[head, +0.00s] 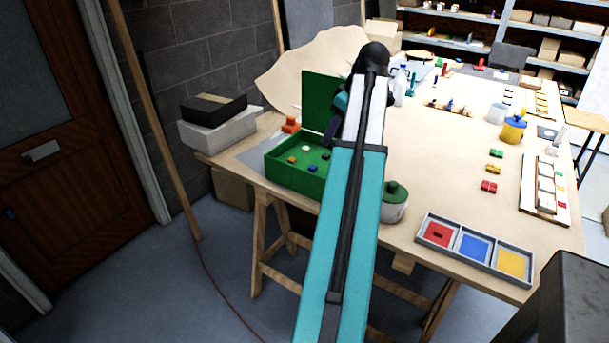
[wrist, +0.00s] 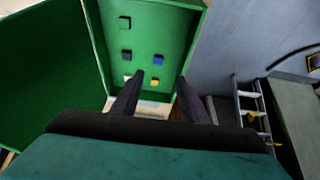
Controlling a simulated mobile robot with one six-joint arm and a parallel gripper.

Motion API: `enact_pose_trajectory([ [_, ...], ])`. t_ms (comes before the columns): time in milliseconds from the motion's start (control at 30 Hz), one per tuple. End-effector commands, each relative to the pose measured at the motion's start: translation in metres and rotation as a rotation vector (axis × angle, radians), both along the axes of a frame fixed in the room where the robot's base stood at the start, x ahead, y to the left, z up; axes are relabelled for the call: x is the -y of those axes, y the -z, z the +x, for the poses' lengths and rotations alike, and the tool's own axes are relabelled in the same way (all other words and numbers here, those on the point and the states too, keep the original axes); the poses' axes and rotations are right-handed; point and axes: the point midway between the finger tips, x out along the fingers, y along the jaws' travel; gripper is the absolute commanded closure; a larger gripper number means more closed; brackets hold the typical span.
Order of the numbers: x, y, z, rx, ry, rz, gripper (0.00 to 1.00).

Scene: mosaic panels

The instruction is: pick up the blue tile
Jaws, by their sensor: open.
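The blue tile (wrist: 158,60) lies on the floor of the open green box (wrist: 103,60), among several other small tiles. In the head view a small blue tile (head: 312,169) shows near the front of the green box (head: 285,180). My gripper (wrist: 160,78) is open and empty, its two dark fingers pointing into the box in the wrist view. The blue tile appears between the fingertip lines, beyond them. A yellow tile (wrist: 154,82) also shows between the fingers. In the head view my gripper (head: 331,122) is partly hidden by my arm, near the raised lid.
The box's raised green lid (head: 320,103) stands at its back. A green-lidded jar (head: 395,203) stands right of the box. A grey tray (head: 473,247) with red, blue and yellow compartments lies near the table's front edge. Dark tiles (wrist: 125,22) lie left of the blue one.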

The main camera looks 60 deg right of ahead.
Motion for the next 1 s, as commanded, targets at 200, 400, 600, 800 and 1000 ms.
enact_pose_trajectory([
  [200,0.0,0.007,0.0,0.0,0.0,0.0,0.59],
  [400,-0.001,0.006,0.002,0.0,-0.002,0.0,0.59],
  [600,-0.002,0.009,0.004,0.0,-0.004,0.0,0.59],
  [800,-0.003,0.025,0.011,-0.001,-0.005,0.002,0.59],
  [1000,-0.002,0.046,0.02,-0.001,-0.006,0.002,0.59],
])
